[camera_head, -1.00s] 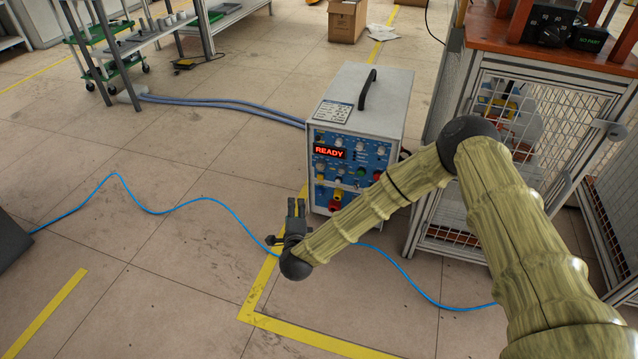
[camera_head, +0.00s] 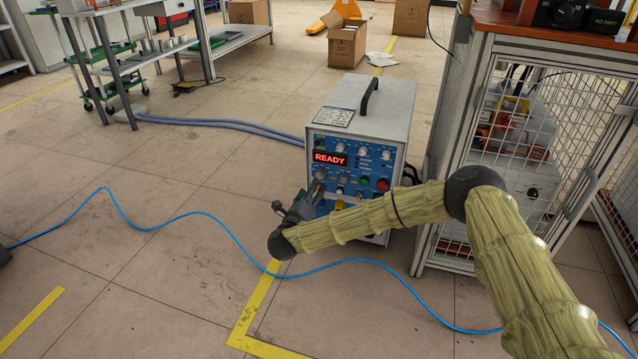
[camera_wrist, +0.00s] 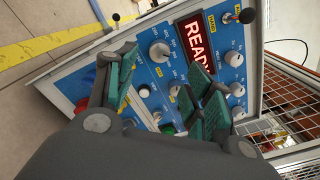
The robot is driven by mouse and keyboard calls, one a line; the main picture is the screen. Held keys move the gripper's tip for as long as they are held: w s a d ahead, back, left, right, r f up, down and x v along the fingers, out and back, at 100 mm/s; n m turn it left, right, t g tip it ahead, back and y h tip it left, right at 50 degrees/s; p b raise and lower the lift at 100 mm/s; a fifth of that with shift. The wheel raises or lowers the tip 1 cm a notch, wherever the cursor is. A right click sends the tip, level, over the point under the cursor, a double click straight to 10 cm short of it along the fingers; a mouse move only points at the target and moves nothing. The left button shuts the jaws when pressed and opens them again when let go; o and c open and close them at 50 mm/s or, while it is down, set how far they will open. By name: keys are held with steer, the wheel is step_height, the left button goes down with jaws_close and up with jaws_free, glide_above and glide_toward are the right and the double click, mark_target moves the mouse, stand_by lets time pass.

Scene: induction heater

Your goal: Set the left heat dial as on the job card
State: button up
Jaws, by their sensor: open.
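The heater (camera_head: 375,115) is a grey box with a blue front panel and a red READY display (camera_head: 330,158). A silver dial (camera_wrist: 160,52) below the display, at the panel's left, appears to be the left heat dial. In the wrist view it shows between the green-padded fingers of my open gripper (camera_wrist: 165,62). I cannot tell how far they are from it, and its setting is too small to read. In the head view my gripper (camera_head: 299,197) is at the panel's lower left, hiding part of it. A white printed card (camera_head: 334,116) lies on the heater's top, illegible here.
A second silver dial (camera_wrist: 175,89) sits beside the first, close to one finger. More dials (camera_wrist: 235,58) line the row by the display. A mesh-sided bench (camera_head: 530,130) stands to the right.

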mark_target(320, 176)
steer(key=b+x, duration=0.1)
steer(key=x, duration=0.2)
steer(key=b+x, duration=0.2)
steer(key=x, duration=0.1)
steer(key=shift+w+d+f, duration=0.1)
steer(key=shift+w+f, duration=0.1)
steer(key=shift+w, duration=0.05)
steer(key=shift+b+x, duration=0.3)
steer(key=shift+x, duration=0.55)
steer(key=shift+r, duration=0.1)
steer(key=c, duration=1)
